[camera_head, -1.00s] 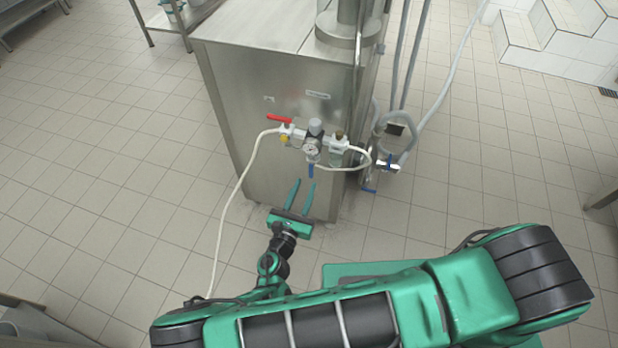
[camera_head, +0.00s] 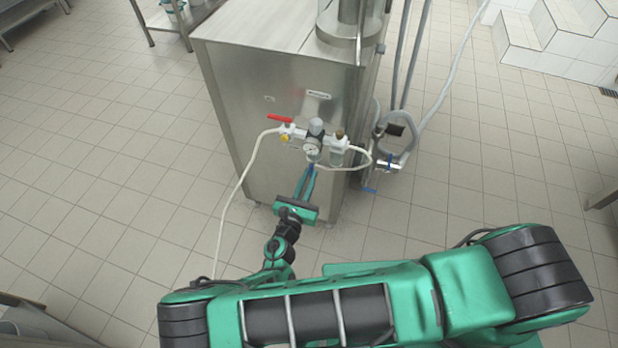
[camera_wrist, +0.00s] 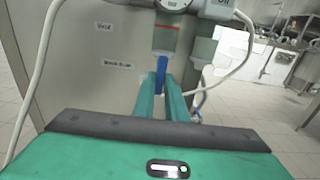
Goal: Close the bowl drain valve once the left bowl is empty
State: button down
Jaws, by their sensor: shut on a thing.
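A blue handle (camera_wrist: 161,70) hangs below the left bowl (camera_wrist: 165,42), which is under the round gauge (camera_wrist: 173,3) on the cabinet front. My gripper (camera_wrist: 162,82) is shut on this blue handle, with green fingers on either side of it. In the head view my gripper (camera_head: 310,173) reaches up from below to the handle. The left bowl looks pale, with a red line near its top; I cannot tell whether it holds liquid. A second bowl (camera_wrist: 203,50) sits to its right.
A red lever (camera_head: 280,119) sits left of the gauge. A pale hose (camera_head: 238,185) hangs at the left, and another loops right. A second blue-handled valve (camera_head: 388,165) is on the cabinet's right side.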

jog(key=shift+m, duration=0.3)
jog(key=shift+w+a+r+m, duration=0.1)
jog(key=shift+a+r+m, duration=0.25)
jog(key=shift+m, duration=2.5)
jog(key=shift+w+a+r+m, duration=0.15)
jog(key=shift+a+r+m, duration=0.15)
jog(key=shift+m, duration=2.6)
jog(key=shift+w+a+r+m, duration=0.1)
jog(key=shift+a+r+m, duration=0.25)
jog(key=shift+m, duration=2.5)
jog(key=shift+d, duration=0.1)
jog(key=c, duration=1.8)
grip_release()
jog(key=shift+s, duration=0.1)
